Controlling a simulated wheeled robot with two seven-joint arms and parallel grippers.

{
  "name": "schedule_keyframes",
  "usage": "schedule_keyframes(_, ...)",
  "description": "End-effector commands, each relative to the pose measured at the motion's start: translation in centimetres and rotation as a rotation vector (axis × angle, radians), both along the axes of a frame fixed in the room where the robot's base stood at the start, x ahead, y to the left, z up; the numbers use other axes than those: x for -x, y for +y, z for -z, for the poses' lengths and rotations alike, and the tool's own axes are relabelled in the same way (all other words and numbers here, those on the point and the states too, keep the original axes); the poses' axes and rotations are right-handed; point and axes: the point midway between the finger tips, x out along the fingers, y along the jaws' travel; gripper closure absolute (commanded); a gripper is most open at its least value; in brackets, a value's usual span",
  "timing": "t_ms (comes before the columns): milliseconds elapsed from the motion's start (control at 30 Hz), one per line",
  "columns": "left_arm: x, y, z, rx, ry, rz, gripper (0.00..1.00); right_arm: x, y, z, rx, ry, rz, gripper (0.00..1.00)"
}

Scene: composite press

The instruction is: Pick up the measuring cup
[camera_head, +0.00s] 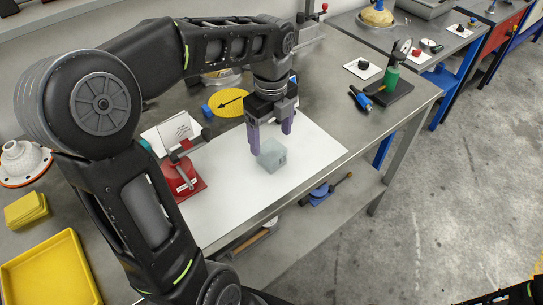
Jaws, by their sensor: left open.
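A small pale grey-blue, boxy vessel (271,157), which looks like the measuring cup, stands on a white sheet (318,150) near the front edge of the steel bench. My left gripper (270,142) points down right at it, with its purple fingers apart. One finger is at the vessel's left side and the other is above its right rear side. I cannot tell whether the fingers touch it. The fingers partly cover its upper left. My right arm shows only as a dark piece at the lower right corner; its gripper is out of view.
A red stand (183,178) is left of the sheet, and a yellow disc with a black arrow (229,103) lies behind. A yellow tray (50,272) is at lower left. A green bottle (391,78) stands on a black base at right. The sheet's right part is clear.

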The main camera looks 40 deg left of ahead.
Motion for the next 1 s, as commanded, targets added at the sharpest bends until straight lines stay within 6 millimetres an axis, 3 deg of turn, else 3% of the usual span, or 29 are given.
schedule_keyframes(433,-0.2,0.0,5.0,0.001,0.002,0.000,0.22,0.0,0.0,-0.6,0.000,0.000,0.000,0.64)
schedule_keyframes(1000,-0.2,0.0,5.1,0.000,0.000,0.000,0.22,0.0,0.0,-0.5,0.000,0.000,0.000,0.64)
